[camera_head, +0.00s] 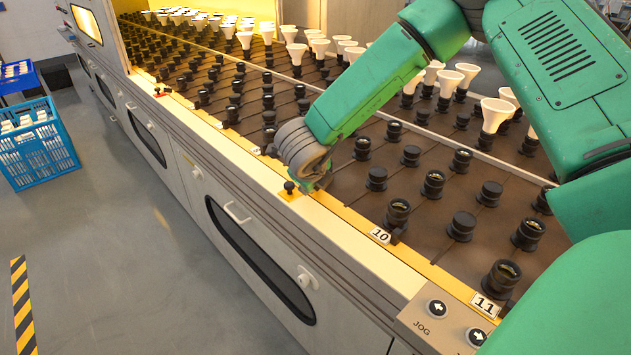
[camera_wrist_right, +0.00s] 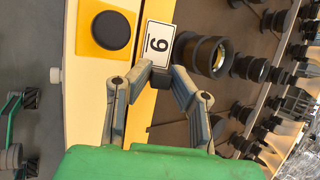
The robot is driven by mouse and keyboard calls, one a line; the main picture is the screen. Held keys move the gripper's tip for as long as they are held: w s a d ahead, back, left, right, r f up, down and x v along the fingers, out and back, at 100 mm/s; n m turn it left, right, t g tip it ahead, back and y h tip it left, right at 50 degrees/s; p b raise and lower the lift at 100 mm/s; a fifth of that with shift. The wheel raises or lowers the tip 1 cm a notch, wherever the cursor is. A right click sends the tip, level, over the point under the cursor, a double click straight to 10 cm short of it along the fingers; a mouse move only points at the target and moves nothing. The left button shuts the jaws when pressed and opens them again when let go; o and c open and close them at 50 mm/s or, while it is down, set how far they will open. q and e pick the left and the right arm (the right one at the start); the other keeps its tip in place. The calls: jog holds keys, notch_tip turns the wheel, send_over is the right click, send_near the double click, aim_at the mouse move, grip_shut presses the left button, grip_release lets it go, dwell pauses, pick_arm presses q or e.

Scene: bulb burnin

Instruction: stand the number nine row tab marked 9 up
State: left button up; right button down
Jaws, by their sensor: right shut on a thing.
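The row tab marked 9 (camera_wrist_right: 158,44) is a white plate with a black border and number. It shows face-on in the right wrist view, beside a black lamp socket (camera_wrist_right: 208,56); its tilt is hard to judge. My right gripper (camera_wrist_right: 161,76) has its two fingertips on either side of the dark piece at the tab's lower end and is shut on it. In the head view my right gripper (camera_head: 312,183) is at the machine's front edge, largely hidden by its wrist, and the tab is hidden. My left gripper is not in view.
A black button on a yellow plate (camera_head: 289,190) is close to my gripper. Rows of black sockets (camera_head: 397,213) fill the bed, with white bulbs (camera_head: 495,113) behind. Tabs 10 (camera_head: 380,236) and 11 (camera_head: 485,305) and the JOG panel (camera_head: 440,325) line the front edge.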

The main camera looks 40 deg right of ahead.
jog(key=shift+a+f+h, duration=0.1)
jog(key=shift+a+h, duration=0.15)
jog(key=shift+h, duration=0.15)
jog(key=c, duration=1.8)
grip_release()
jog(key=shift+o, duration=0.2)
jog(key=shift+s+a+r, duration=0.1)
jog(key=shift+a+r, duration=0.05)
jog(key=shift+r, duration=0.15)
jog(key=v, duration=1.1)
jog(key=shift+s+a, duration=0.1)
